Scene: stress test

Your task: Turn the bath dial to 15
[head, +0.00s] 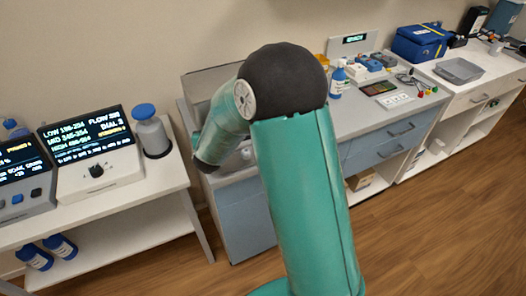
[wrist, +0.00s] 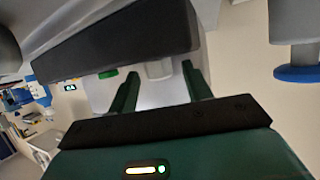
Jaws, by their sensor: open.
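My gripper (wrist: 160,72) is open in the wrist view, its two green fingers apart. A pale, short cylinder, perhaps the bath dial (wrist: 160,67), shows beyond and between the fingertips on a light grey face. I cannot tell whether the fingers touch it, and no dial reading is legible there. The wrist view appears upside down. In the head view, a grey box, likely the bath (head: 208,84), stands on the cabinet, partly behind my arm. My gripper and the dial are hidden there.
A console (head: 100,175) with a black knob and a lit screen reading "DIAL 3" stands left on a white table. A blue-capped bottle (head: 152,135) stands beside it. Bottles and boards lie on the cabinet (head: 400,120) at right. A dark bar (wrist: 130,42) crosses the wrist view.

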